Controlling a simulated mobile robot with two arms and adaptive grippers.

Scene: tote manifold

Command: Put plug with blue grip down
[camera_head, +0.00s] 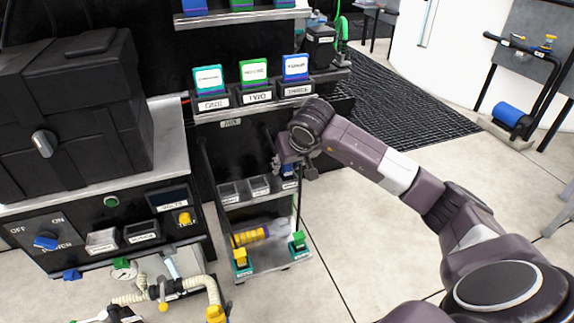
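My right arm comes in from the lower right, and its gripper (291,166) points down over the right end of a small black rack. A small bit of blue (289,172) shows right at the fingers, above the rightmost of three grey bins. It may be the plug's blue grip, but the gripper hides most of it, and I cannot tell whether the fingers are shut on it or apart from it. The left (228,193) and middle (259,186) bins stand beside it. My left gripper is not in view.
A shelf above holds totes labelled ONE (209,80), TWO (254,73) and THREE (296,68). A lower tray (270,261) holds a yellow-banded cylinder (252,236) and yellow and green parts. A black case (65,115) sits on the bench at left. Open floor (365,245) lies right of the rack.

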